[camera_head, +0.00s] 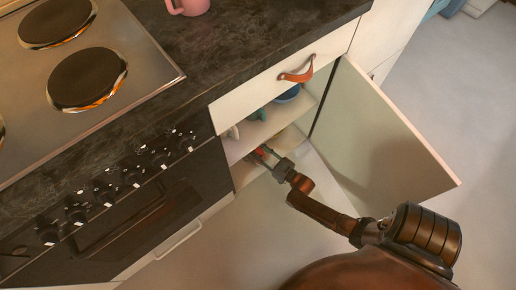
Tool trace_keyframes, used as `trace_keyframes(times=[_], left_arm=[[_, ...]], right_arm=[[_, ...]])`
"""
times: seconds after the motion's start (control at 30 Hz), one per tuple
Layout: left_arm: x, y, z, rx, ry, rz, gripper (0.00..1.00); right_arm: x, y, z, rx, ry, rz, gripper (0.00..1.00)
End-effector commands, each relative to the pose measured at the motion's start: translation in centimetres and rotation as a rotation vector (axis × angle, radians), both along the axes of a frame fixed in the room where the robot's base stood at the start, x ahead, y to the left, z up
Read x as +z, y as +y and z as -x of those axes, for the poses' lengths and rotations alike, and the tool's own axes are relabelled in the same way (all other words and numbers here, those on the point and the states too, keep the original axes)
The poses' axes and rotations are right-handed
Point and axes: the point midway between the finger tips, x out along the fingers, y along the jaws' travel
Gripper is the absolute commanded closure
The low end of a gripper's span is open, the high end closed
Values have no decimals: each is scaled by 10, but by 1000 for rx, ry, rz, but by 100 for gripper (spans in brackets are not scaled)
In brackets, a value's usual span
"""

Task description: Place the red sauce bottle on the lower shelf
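A small red shape, which looks like the red sauce bottle (259,154), is inside the open cupboard at the tips of my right gripper (266,153). It is mostly hidden by the fingers, and I cannot tell whether it is upright or tilted. My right arm comes in from the lower right and reaches into the cupboard opening at the level of the lower shelf (243,174). The fingers are too small to show whether they are closed on the bottle, or whether the bottle touches the shelf. My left gripper is not in view.
The cupboard door (375,140) stands open to the right of my arm. The upper shelf (262,130) holds a green item (258,114) and a blue bowl (288,95). Above is a drawer with a leather pull (297,75). The oven (150,205) is left; floor is clear.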

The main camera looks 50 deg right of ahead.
Motion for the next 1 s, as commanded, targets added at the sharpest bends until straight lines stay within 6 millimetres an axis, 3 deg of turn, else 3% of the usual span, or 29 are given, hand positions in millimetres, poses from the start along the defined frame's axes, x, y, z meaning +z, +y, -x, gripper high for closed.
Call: trace_keyframes(times=[0.27, 0.6, 0.77, 1.0], left_arm=[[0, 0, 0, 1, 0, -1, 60], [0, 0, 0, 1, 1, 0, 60], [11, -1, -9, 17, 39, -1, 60], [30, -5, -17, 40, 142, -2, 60]], right_arm=[[0, 0, 0, 0, 1, 0, 52], [3, 0, 1, 0, 1, 0, 52], [5, 1, 23, -1, 2, 0, 52], [7, 4, 73, 0, 0, 0, 52]])
